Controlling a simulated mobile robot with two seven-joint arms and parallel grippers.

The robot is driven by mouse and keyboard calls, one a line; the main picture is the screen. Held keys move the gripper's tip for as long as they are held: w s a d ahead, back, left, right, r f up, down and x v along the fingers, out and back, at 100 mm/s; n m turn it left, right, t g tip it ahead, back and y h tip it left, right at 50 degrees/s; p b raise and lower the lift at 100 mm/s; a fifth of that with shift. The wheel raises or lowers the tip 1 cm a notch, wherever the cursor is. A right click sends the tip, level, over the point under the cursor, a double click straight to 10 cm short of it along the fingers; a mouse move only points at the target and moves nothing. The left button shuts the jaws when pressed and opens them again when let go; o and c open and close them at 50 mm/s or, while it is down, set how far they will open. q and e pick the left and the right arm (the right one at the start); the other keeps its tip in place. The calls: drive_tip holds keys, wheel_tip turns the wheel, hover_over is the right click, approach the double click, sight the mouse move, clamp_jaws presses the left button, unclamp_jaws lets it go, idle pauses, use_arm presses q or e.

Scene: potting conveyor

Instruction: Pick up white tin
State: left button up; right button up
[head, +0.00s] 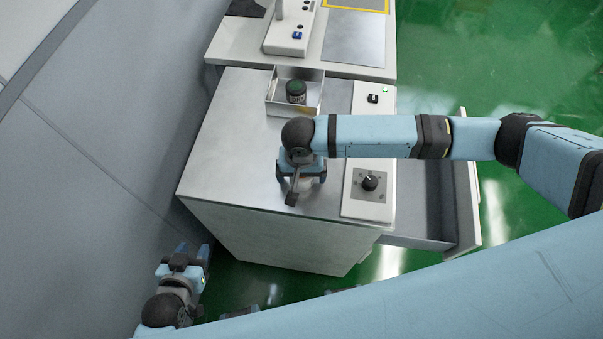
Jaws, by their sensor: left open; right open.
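A small pale round thing (306,185), which looks like the white tin, stands on the grey cabinet top near its front. It is mostly hidden under my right gripper (301,179). My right gripper points down over it, open, with its fingers at about either side of it. I cannot tell whether they touch it. My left gripper (191,256) is open and empty, low at the left of the cabinet's front, away from the tin.
An open white box (284,109) holding a dark cylinder (296,91) stands behind my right gripper. A panel with a black knob (370,182) is to the right. An open drawer (462,200) sticks out at the right. The cabinet top (232,140) is clear at the left.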

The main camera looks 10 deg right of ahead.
drive_tip(key=shift+f, duration=0.5)
drive_tip(key=c, duration=1)
drive_tip(key=shift+c, duration=0.2)
drive_tip(key=shift+r, duration=0.15)
